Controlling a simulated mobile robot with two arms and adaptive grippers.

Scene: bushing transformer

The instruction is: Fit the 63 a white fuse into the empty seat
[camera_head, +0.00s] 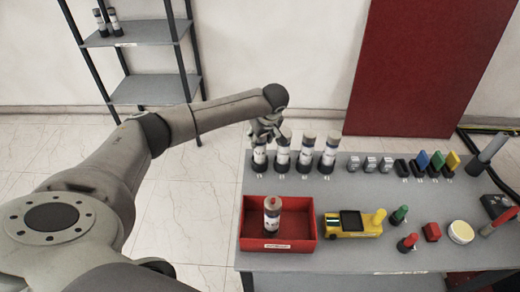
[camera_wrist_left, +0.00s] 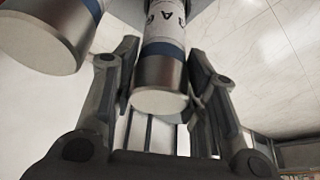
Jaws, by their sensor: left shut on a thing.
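Several white fuses with metal caps stand upright in a row at the back of the grey table (camera_head: 345,262). My left gripper (camera_head: 265,132) is at the top of the leftmost fuse (camera_head: 260,155). In the left wrist view the fingers of my left gripper (camera_wrist_left: 160,92) are shut around the metal cap of a white fuse (camera_wrist_left: 165,60) with a blue band. Its marking is only partly readable. The cap of a neighbouring fuse (camera_wrist_left: 45,40) is just to the left. I cannot make out the empty seat. My right gripper is not in view.
A red tray (camera_head: 309,228) in front holds a fuse with a red tip (camera_head: 272,214). A yellow device (camera_head: 350,224), small grey blocks (camera_head: 370,164) and coloured parts (camera_head: 437,160) are to the right. A shelf rack (camera_head: 150,90) stands behind at left.

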